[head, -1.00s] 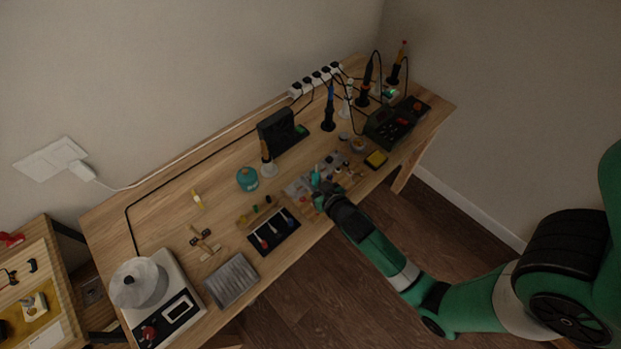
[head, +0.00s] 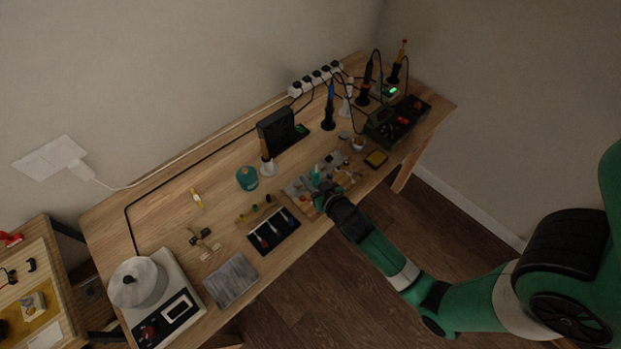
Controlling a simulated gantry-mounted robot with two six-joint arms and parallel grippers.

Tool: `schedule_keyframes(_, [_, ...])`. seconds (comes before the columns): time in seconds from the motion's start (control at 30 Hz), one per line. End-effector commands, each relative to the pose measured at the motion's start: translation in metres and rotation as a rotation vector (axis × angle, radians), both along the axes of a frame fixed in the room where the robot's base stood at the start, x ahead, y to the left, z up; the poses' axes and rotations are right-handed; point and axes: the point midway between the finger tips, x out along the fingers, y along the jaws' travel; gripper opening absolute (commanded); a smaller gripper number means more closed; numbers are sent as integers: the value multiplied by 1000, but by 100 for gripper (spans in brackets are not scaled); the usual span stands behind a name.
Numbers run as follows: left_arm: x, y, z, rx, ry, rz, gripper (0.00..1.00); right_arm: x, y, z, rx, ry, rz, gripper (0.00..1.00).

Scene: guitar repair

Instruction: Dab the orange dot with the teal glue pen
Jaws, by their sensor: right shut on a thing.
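My right gripper (head: 325,189) is over the front of the workbench, above a pale board (head: 297,190) with small parts on it. It is shut on the teal glue pen (head: 316,174), whose teal body stands up roughly upright between the fingers. The pen's tip is hidden by the gripper, so I cannot tell whether it touches anything. I cannot make out the orange dot; it is too small or hidden by the gripper. My left gripper is not in view.
A black tray (head: 262,248) with several tools lies left of the board. A pot (head: 138,283) sits at the left end. Bare wood lies at the middle left.

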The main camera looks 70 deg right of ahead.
Motion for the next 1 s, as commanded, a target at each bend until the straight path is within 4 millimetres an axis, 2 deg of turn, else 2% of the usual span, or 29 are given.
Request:
schedule_keyframes(0.17, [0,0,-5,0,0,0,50,0,0,-6,-1,-1,0,0])
schedule_keyframes(1.0, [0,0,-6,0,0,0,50,0,0,-8,0,0,0,0])
